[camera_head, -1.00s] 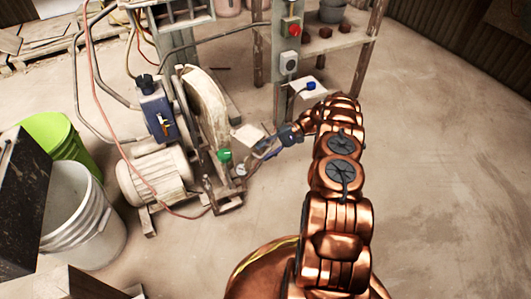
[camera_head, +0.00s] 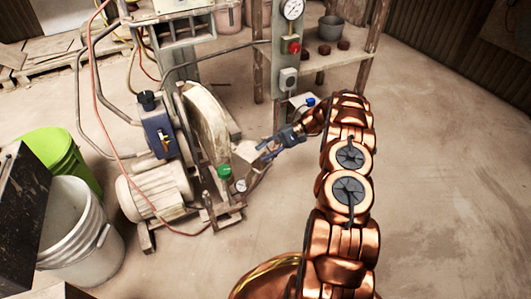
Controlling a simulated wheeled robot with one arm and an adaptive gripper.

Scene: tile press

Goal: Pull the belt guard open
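The belt guard (camera_head: 208,122) looks like the tall, dusty beige curved cover on the machine at centre left. It stands upright beside the motor (camera_head: 158,187), and I cannot tell whether it is ajar. My gripper (camera_head: 266,154) is at the end of my copper arm, right of the guard. Its fingers are by a small beige box-like part (camera_head: 244,154) on the guard's right side. The fingers are small and partly merge with the machine, so I cannot tell whether they touch or grasp anything.
A green knob (camera_head: 224,172) and small gauge (camera_head: 240,186) sit low on the machine. A post with a red button (camera_head: 294,47) and a wooden shelf (camera_head: 335,50) stand behind. White (camera_head: 75,235) and green (camera_head: 62,158) buckets are at left. The right floor is clear.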

